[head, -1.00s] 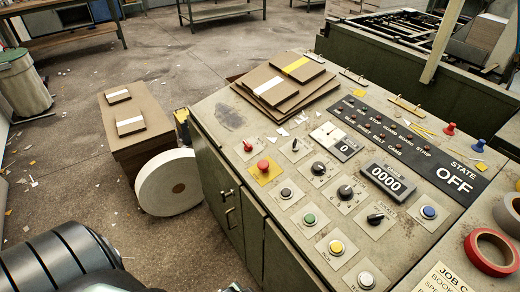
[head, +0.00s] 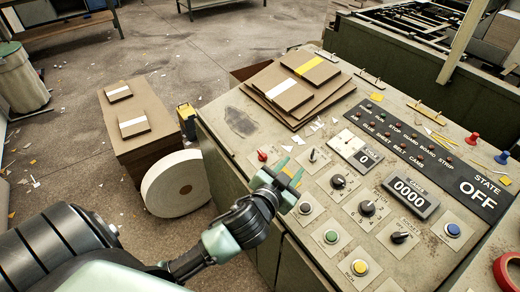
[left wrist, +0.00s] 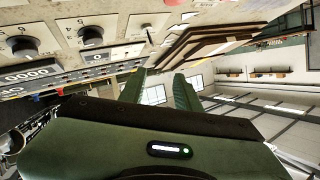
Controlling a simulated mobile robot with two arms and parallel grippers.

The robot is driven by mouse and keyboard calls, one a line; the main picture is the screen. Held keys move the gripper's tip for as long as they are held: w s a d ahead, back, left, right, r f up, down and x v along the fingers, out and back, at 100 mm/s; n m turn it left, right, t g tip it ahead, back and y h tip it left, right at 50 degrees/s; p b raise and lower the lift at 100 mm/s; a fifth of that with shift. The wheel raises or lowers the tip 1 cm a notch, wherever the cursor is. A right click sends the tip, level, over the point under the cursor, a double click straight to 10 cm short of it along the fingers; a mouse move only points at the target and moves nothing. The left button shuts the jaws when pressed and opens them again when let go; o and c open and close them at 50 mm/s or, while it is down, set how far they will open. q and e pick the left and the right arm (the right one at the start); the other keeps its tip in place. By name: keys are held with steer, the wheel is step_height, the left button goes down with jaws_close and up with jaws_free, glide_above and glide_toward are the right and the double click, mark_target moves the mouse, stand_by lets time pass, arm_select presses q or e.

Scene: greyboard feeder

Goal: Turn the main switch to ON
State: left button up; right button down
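The control panel (head: 325,235) has a STATE display (head: 478,190) that reads OFF. Near its left edge are a small red knob (head: 262,155) and a small lever switch (head: 313,155). Black rotary knobs (head: 338,182) sit to the right; I cannot read which control is labelled as the main switch. My left gripper (head: 289,170) is open and empty over the left part of the panel, between the red knob and the black knobs. It hides the yellow plate with the red mushroom button. Its separated fingers also show in the left wrist view (left wrist: 160,95). My right gripper is out of view.
Grey boards (head: 295,92) lie stacked on the panel's far end. A counter (head: 409,194) reads 0000. A white paper roll (head: 186,186) stands on the floor by the cabinet.

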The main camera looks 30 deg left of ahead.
arm_select(q)
steer(key=w+d+r+m+t+h, duration=0.4)
steer(key=w+d+r+m+h, duration=0.3)
steer(key=d+r+m+h, duration=0.3)
steer(key=m+g+y, duration=0.8)
steer(key=m+g, duration=0.1)
steer(key=g, duration=0.7)
glide_toward(261, 153)
steer(key=f, duration=0.1)
steer(key=p+x, duration=0.1)
steer(key=x, duration=0.6)
steer(key=shift+w+f, duration=0.2)
steer(key=shift+f, duration=0.05)
